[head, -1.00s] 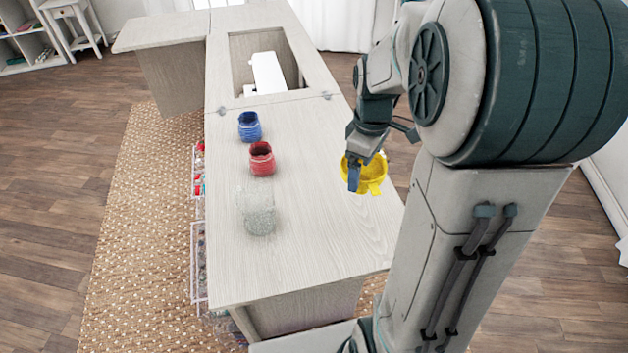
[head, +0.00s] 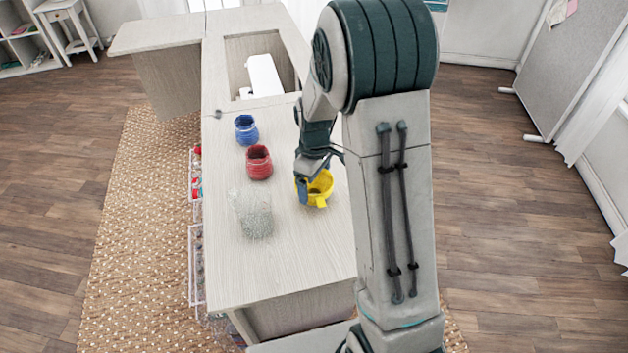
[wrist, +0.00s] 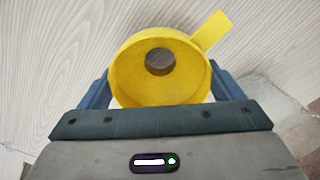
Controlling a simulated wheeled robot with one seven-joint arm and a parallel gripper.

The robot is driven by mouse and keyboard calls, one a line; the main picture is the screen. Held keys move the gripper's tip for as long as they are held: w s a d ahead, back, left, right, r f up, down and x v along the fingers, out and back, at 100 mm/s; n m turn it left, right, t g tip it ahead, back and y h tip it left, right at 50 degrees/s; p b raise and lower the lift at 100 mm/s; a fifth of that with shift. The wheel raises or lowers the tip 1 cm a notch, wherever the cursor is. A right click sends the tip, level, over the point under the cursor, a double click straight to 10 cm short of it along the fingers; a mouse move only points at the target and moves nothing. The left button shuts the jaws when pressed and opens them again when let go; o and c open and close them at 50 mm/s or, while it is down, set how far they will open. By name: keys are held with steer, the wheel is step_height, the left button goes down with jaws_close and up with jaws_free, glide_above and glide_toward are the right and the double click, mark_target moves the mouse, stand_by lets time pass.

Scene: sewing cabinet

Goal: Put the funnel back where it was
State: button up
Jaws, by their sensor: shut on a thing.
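The yellow funnel (head: 320,187) is in my gripper (head: 308,186), over the right side of the pale wooden cabinet top (head: 290,262). In the wrist view the funnel (wrist: 158,85) shows its round rim, its dark central hole and a flat tab at upper right. The blue fingers of my gripper (wrist: 158,92) lie on both sides of it, shut on it. I cannot tell how high it is above the top. A clear glass jar (head: 256,218) stands to its left, with a faint, see-through upper part.
A white sewing machine (head: 264,76) sits in the recess at the far end. Clear bins (head: 197,265) hang along the left side. The front of the top is clear.

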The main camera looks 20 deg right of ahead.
steer(key=shift+f, duration=0.2)
steer(key=o, duration=0.8)
steer(key=shift+c, duration=0.2)
step_height(320, 180, up, 12)
steer(key=s+r+m+t, duration=0.3)
steer(key=s+m, duration=0.6)
steer(key=s, duration=1.1)
steer(key=shift+s+a+r, duration=0.2)
steer(key=shift+s+r, duration=0.05)
steer(key=shift+r, duration=0.4)
steer(key=shift+r, duration=0.1)
steer(key=shift+p+v, duration=0.8)
steer(key=shift+p, duration=0.2)
